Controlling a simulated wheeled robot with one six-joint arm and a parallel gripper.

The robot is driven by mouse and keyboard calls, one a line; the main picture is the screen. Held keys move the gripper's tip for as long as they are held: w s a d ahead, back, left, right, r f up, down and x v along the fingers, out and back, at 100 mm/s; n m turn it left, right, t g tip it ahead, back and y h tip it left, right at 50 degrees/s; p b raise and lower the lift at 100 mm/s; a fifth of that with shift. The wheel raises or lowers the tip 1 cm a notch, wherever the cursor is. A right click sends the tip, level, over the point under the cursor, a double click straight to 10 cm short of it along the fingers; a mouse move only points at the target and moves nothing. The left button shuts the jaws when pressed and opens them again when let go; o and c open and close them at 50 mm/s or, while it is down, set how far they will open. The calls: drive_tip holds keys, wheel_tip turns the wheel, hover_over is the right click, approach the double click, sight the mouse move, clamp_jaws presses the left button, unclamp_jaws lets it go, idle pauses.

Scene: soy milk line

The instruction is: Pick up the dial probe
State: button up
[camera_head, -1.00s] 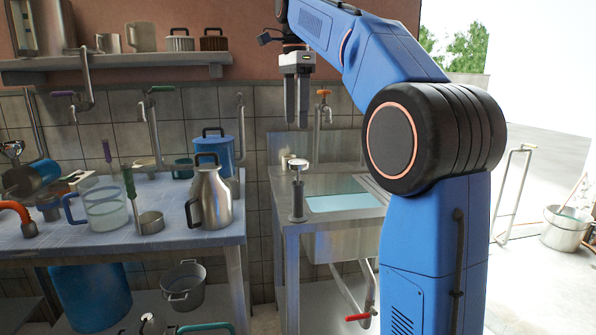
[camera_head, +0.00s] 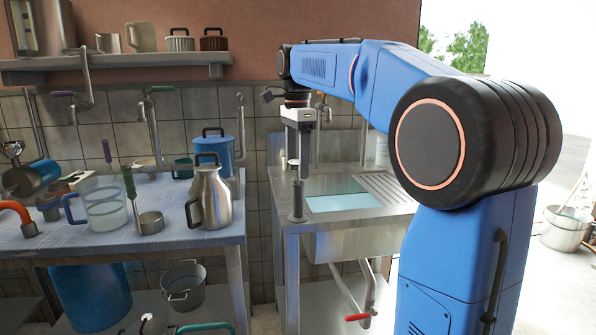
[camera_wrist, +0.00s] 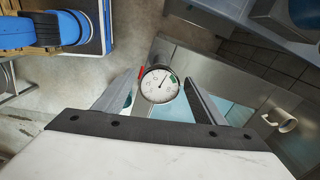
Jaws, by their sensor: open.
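The dial probe stands upright on the left end of the steel sink counter. In the head view its grey lower body (camera_head: 297,203) shows, and its dial is hidden behind my gripper. In the wrist view its round white dial face (camera_wrist: 159,85) lies between the two fingers, nearer the left one. My gripper (camera_head: 304,176) points down right at the top of the probe. In the wrist view my gripper (camera_wrist: 160,88) is open, with a finger on each side of the dial. I cannot tell whether a finger touches it.
The sink basin (camera_head: 342,203) lies just right of the probe. A tap (camera_head: 322,110) stands behind. A steel jug (camera_head: 209,197) is on the blue-topped table (camera_head: 180,240) to the left, across a gap. A white cup (camera_wrist: 282,121) shows in the wrist view.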

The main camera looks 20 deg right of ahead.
drive_tip(key=shift+d+f, duration=0.1)
drive_tip(key=shift+f, duration=1.7)
drive_tip(key=c, duration=1.1)
drive_tip(key=shift+o, duration=0.2)
wheel_tip(320, 180, up, 18)
